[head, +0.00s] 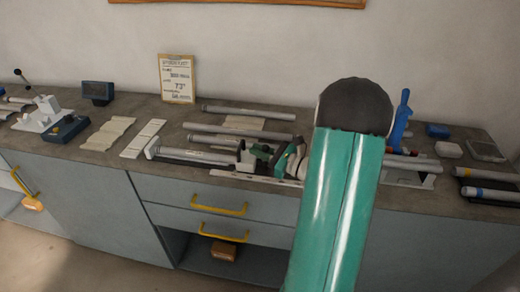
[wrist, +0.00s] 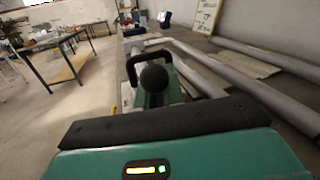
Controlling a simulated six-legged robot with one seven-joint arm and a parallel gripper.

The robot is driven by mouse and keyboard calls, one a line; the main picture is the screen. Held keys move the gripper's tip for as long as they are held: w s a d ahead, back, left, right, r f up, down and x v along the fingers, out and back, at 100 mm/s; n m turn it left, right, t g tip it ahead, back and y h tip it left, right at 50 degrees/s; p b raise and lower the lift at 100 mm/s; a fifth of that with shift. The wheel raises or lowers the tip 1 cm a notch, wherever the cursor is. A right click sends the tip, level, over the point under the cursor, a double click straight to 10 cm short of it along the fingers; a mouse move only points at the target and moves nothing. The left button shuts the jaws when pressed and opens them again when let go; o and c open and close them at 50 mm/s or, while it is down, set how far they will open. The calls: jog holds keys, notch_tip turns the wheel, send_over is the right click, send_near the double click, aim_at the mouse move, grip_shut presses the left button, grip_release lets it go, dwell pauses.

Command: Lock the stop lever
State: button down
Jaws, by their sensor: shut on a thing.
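The stop lever shows in the wrist view as a black ball knob (wrist: 153,78), directly ahead of my gripper's dark front edge. A black bent bar and green parts are just behind the knob. In the head view, the small green and dark stop assembly (head: 257,153) sits at the bench's front, near the right end of a grey profile. My gripper (head: 283,160) is low beside it, partly hidden by my green arm. It is shut on the stop lever. The fingertips and their exact contact are hard to make out. The lock position cannot be read.
Long grey tubes (head: 238,130) lie on the bench behind the stop. A framed sheet (head: 176,79) stands against the wall. A blue tool (head: 402,119) stands right of my arm. Pale plates (head: 108,133) lie to the left. Yellow drawer handles (head: 220,208) are below the front edge.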

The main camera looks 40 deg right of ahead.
jog(key=shift+s+a+r+n+t+y, duration=0.15)
jog(key=shift+a+r+n+t+y, duration=0.1)
jog(key=shift+n, duration=0.5)
jog(key=shift+s+a+r+n+t+y, duration=0.15)
jog(key=shift+a+n+y, duration=0.1)
jog(key=shift+n, duration=0.5)
jog(key=c, duration=1.8)
grip_release()
jog(key=o, duration=0.3)
jog(key=shift+s+a, duration=0.1)
jog(key=shift+s, duration=0.05)
jog(key=shift+f, duration=0.15)
jog(key=shift+s, duration=0.1)
jog(key=shift+s+d+f, duration=0.15)
jog(key=shift+s+d, duration=0.1)
jog(key=shift+d, duration=0.1)
jog(key=v, duration=1.2)
jog(key=shift+s+d, duration=0.1)
jog(key=shift+s, duration=0.2)
